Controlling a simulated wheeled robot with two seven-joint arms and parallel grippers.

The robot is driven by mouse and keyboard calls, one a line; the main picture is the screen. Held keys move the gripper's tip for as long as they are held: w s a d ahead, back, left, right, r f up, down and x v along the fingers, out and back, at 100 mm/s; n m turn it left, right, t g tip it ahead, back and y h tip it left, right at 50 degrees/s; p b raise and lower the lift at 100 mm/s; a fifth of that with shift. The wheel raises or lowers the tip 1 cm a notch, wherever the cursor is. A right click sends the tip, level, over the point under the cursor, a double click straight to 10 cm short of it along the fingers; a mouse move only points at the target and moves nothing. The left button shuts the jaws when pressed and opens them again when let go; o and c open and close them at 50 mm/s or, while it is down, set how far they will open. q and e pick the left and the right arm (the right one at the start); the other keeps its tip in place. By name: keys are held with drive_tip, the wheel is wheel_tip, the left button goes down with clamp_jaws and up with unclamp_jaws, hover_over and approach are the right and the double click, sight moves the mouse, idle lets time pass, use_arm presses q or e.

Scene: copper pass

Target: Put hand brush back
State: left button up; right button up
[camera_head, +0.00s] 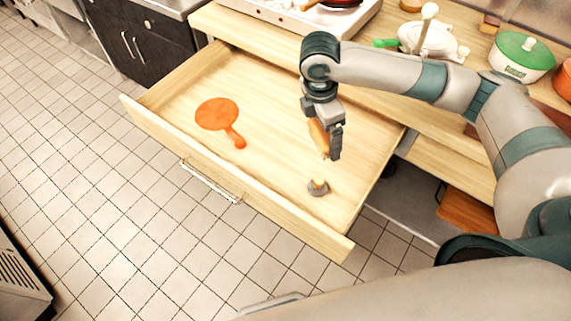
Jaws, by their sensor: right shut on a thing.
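My right gripper (335,157) points down over the open drawer (262,208), in its right part. It is shut on a tan, wood-coloured thing, which looks like the hand brush (319,137); the fingers hide part of it. The brush hangs tilted inside the drawer's outline, and I cannot tell whether it touches the drawer floor. My left gripper is not in view.
An orange paddle-shaped thing (216,114) lies in the drawer's left half. A small grey round thing with a tan top (318,187) lies near the front right. The counter behind holds a stove (270,12) and a green-lidded pot (522,54). The drawer's middle is clear.

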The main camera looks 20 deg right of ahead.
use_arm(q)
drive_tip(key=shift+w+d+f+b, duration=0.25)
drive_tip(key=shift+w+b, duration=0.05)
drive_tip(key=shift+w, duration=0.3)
use_arm(e)
drive_tip(key=shift+w+d+f+n+t, duration=0.15)
drive_tip(key=shift+d+f+n, duration=0.45)
drive_tip(key=shift+n, duration=0.55)
drive_tip(key=shift+w+d+f+n+t, duration=0.2)
drive_tip(key=shift+d+f+n, duration=0.4)
drive_tip(key=shift+n, duration=0.5)
drive_tip(key=shift+w+d+f+n+t, duration=0.15)
drive_tip(key=shift+d+f+n, duration=0.25)
drive_tip(key=shift+f+n, duration=0.55)
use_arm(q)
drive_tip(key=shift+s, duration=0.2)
use_arm(e)
drive_tip(key=shift+a+r, duration=0.1)
drive_tip(key=shift+r, duration=0.05)
